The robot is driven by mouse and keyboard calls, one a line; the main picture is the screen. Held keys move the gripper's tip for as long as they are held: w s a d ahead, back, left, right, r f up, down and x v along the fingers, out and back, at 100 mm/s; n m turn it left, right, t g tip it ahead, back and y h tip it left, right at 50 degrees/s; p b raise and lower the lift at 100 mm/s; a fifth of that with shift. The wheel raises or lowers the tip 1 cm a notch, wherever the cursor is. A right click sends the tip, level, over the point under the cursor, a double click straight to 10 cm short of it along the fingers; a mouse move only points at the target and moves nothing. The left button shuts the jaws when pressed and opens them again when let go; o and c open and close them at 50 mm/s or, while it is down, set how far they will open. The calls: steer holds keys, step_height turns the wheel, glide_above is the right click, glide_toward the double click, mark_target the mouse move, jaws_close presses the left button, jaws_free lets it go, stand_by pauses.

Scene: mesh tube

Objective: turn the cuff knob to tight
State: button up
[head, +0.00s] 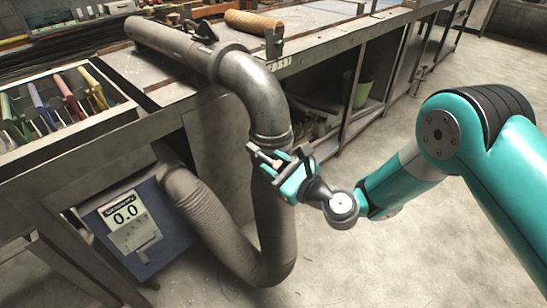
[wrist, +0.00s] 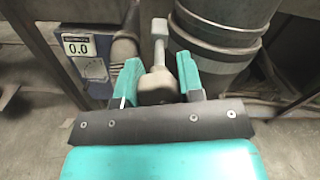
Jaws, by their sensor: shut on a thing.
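The cuff knob (wrist: 158,80) is a grey-beige knob with a short pale bar sticking out from it, seen in the wrist view. It sits beside the cuff (wrist: 220,35) at the joint of the pipe and the hose. My gripper (wrist: 158,82) has one teal finger on each side of the knob and is shut on it. In the head view my gripper (head: 285,170) reaches the cuff from the right, just below the grey metal elbow pipe (head: 252,90). The knob is mostly hidden by the gripper there. I cannot read any tight mark.
The grey flexible hose (head: 200,205) loops below the cuff. A blue box with a display (head: 128,215) reading 0.0 stands at the lower left. The workbench (head: 170,85) runs behind, with a tray of coloured-handled tools (head: 60,100) at left. Floor at right is clear.

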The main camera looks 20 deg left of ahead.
steer(key=m, duration=0.2)
steer(key=m+p, duration=0.2)
steer(key=m, duration=0.1)
steer(key=shift+w+d+r+m, duration=0.1)
steer(key=shift+w+r+m, duration=0.1)
steer(key=shift+r+m, duration=0.1)
steer(key=m+p, duration=0.1)
steer(key=m, duration=0.4)
steer(key=shift+s+m, duration=0.1)
steer(key=shift+m, duration=0.2)
steer(key=o, duration=0.9)
steer(key=shift+f, duration=0.1)
steer(key=shift+s, duration=0.1)
steer(key=shift+f, duration=0.1)
steer(key=shift+s, duration=0.1)
